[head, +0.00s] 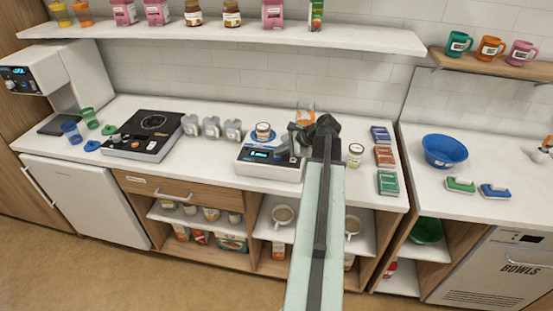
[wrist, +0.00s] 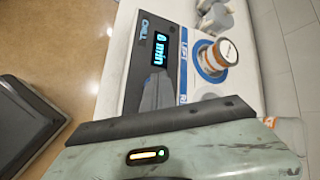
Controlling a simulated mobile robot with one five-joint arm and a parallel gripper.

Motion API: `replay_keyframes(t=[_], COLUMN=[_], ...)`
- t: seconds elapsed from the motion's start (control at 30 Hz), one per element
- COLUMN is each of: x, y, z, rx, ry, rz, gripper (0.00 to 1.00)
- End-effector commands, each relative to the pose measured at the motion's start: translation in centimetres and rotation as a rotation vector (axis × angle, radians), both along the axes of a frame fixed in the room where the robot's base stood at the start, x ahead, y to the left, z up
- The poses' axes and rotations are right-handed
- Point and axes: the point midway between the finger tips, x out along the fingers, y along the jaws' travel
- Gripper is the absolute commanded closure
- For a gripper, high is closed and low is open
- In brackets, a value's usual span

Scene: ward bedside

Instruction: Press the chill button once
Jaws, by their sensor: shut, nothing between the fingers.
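The chill unit (head: 262,172) is a low white box on the counter with a dark display (head: 259,154). In the wrist view the unit (wrist: 128,90) shows a CHILL label and a display (wrist: 159,50) reading "0 min". A white jar with an orange-brown band (wrist: 219,54) stands on a blue ring on the unit; it also shows in the head view (head: 263,131). My gripper (head: 296,142) is shut and empty, over the right part of the unit. In the wrist view a grey tip lies below the display. I cannot make out the chill button or any contact.
Left of the unit are grey canisters (head: 212,128) and a black-topped hob (head: 145,133). Behind my gripper is an orange-tinted glass (head: 306,112). To the right are a small jar (head: 355,154) and coloured boxes (head: 384,157). A blue bowl (head: 444,150) is farther right.

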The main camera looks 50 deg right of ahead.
Motion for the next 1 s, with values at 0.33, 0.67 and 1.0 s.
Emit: replay_keyframes(t=[0.33,0.67,1.0], x=[-0.02,-0.02,-0.02], y=[-0.01,-0.02,-0.03], z=[-0.51,-0.70,0.05], rx=[0.000,0.000,-0.001], ry=[0.000,0.000,0.001], rz=[0.000,0.000,-0.001], gripper=[1.00,1.00,1.00])
